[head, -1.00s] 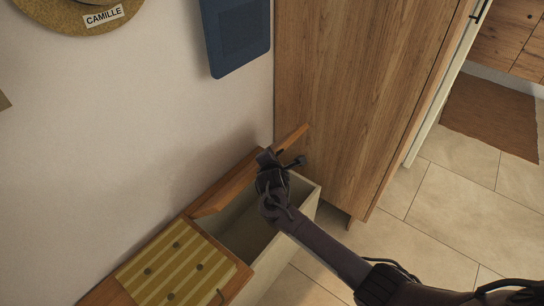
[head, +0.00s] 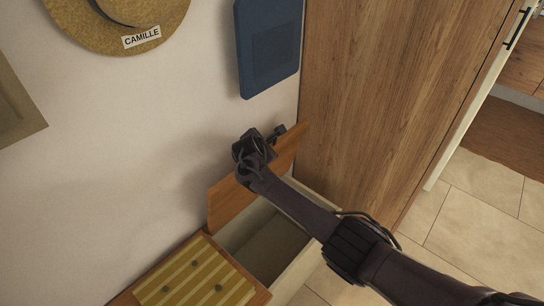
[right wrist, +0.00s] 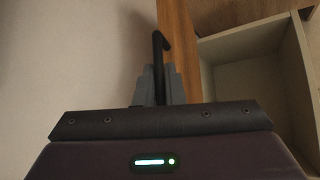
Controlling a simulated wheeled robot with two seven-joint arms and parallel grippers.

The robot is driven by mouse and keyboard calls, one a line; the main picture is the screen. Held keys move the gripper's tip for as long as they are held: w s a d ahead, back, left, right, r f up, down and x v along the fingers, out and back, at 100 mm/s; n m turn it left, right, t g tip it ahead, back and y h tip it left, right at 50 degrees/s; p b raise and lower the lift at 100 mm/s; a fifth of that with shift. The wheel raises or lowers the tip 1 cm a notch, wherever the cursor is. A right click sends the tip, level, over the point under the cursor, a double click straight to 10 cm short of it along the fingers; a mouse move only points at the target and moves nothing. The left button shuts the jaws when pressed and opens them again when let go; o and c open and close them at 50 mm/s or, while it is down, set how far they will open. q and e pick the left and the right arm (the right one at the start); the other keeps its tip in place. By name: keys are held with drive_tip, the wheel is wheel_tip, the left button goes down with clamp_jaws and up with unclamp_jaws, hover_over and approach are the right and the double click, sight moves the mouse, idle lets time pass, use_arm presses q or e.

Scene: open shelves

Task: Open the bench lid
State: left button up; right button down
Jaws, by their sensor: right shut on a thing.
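The bench lid (head: 228,203) is an orange-brown wooden panel. It stands steeply raised at the back of the bench box (head: 327,208), close to the wall. The box is open, and its pale, empty-looking inside (right wrist: 252,82) shows in the right wrist view. My right gripper (head: 272,140) is at the lid's upper edge. In the right wrist view, my right gripper (right wrist: 158,88) is shut on a thin black bent handle (right wrist: 159,44), beside the wooden lid (right wrist: 179,45). The handle's join to the lid is hidden. My left gripper is not in view.
A striped yellow cushion (head: 197,278) lies on the bench's fixed part. A tall wooden cabinet (head: 385,90) stands right of the box. A blue panel (head: 268,45) and a hat labelled CAMILLE (head: 90,22) hang on the wall above. The tiled floor (head: 480,215) is clear.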

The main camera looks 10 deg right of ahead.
drive_tip(key=shift+a, duration=0.15)
drive_tip(key=c, duration=1.5)
unclamp_jaws()
drive_tip(key=shift+w, duration=0.1)
drive_tip(key=shift+c, duration=0.2)
drive_tip(key=shift+r, duration=0.15)
